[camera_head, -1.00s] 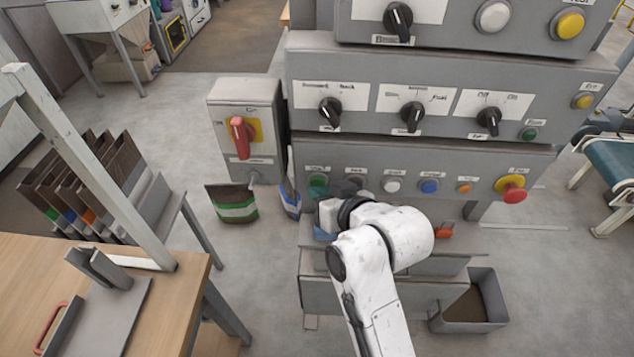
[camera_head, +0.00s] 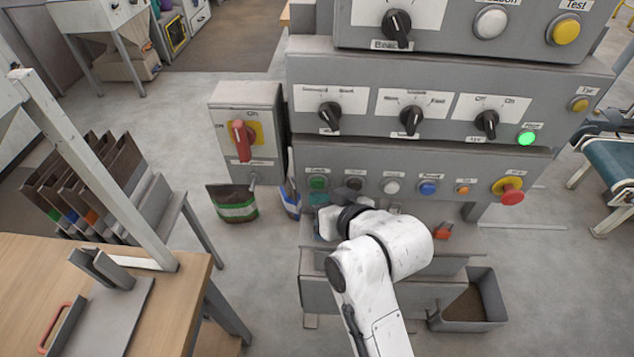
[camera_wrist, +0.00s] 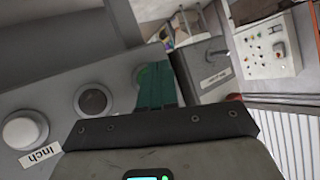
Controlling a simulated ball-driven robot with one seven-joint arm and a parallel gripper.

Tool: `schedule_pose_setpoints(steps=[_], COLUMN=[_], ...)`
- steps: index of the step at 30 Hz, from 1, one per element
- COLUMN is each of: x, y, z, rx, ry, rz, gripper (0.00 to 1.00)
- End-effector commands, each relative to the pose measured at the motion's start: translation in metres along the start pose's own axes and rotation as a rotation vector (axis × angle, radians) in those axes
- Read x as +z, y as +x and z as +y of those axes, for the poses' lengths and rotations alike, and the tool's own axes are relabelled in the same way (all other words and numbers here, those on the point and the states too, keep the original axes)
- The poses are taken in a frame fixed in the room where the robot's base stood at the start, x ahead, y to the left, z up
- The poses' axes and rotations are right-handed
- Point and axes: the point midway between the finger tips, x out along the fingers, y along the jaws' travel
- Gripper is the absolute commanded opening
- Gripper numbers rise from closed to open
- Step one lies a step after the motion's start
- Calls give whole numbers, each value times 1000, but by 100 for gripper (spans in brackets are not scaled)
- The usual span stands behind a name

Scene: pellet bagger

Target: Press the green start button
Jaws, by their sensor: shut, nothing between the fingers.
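The green start button (camera_head: 318,183) is at the left end of the lowest panel's button row in the head view. In the wrist view, a sliver of the green button (camera_wrist: 142,76) shows beside my gripper's teal fingers. My gripper (camera_wrist: 158,72) is shut and empty, with its fingertips close to the button. The fingers hide most of the button there, and I cannot tell whether they touch it. In the head view my arm's end is just below the button, and the fingers are hard to make out. A green lamp (camera_head: 527,138) on the middle panel glows brightly.
A black button (camera_head: 354,184), a white button (camera_head: 391,186), a blue button (camera_head: 427,188) and a red emergency stop (camera_head: 510,192) share the row. A box with a red switch (camera_head: 243,140) stands left of the panel. A green-striped bag (camera_head: 233,205) stands below it.

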Motion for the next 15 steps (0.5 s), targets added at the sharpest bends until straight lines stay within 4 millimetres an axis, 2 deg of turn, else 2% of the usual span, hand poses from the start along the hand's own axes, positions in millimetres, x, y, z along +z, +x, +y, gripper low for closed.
schedule_pose_setpoints(steps=[8,15], x=[1,11], y=[-2,-17], z=[-2,-12], rx=[0,-1], ry=[0,0], rz=[-1,-3], gripper=[0,0])
